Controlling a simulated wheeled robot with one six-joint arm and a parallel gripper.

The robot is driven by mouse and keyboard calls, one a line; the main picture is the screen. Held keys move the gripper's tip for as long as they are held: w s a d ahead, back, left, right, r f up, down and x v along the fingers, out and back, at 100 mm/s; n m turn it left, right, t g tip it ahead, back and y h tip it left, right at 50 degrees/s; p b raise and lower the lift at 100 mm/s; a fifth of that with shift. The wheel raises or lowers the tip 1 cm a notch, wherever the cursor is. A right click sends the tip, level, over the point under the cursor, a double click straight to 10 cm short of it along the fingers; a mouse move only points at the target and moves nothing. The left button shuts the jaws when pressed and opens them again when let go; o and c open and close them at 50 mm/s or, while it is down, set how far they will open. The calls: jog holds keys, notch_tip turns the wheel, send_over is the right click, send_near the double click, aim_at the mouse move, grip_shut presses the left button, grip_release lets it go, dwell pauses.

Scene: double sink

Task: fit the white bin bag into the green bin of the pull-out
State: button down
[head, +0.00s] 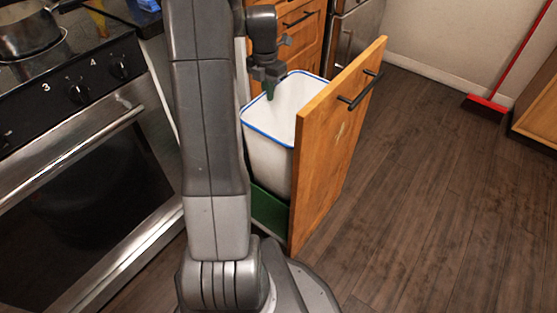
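The pull-out stands open in the head view, with a wooden front (335,135). Behind its front is a white bin-shaped form with a blue rim, which looks like the white bin bag (268,152), spread open with its mouth up. Green, which looks like the green bin (268,210), shows below the white. How the two fit together inside is hidden. My gripper (270,90) points down over the far left part of the blue rim. Its fingertips are small and dark there, and I cannot tell whether they are shut or touch the bag.
A stove with an oven (90,190) stands at the left, with a pot (28,30) on top. Wooden cabinets (300,25) are behind the pull-out. The dark wood floor (430,190) at the right is clear, up to a red broom (487,106) by the wall.

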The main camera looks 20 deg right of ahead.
aim_at(268, 118)
notch_tip(268, 118, down, 22)
jog(key=b, duration=0.6)
jog(key=shift+f+b, duration=0.25)
jog(key=shift+b, duration=0.1)
jog(key=shift+f, duration=0.15)
jog(key=c, duration=1.7)
grip_release()
jog(key=r+p, duration=0.1)
jog(key=r, duration=0.3)
jog(key=r+p, duration=0.1)
jog(key=r, duration=0.3)
jog(key=r+p, duration=0.2)
jog(key=r, duration=0.2)
jog(key=shift+w+a+r, duration=0.15)
jog(key=shift+w, duration=0.1)
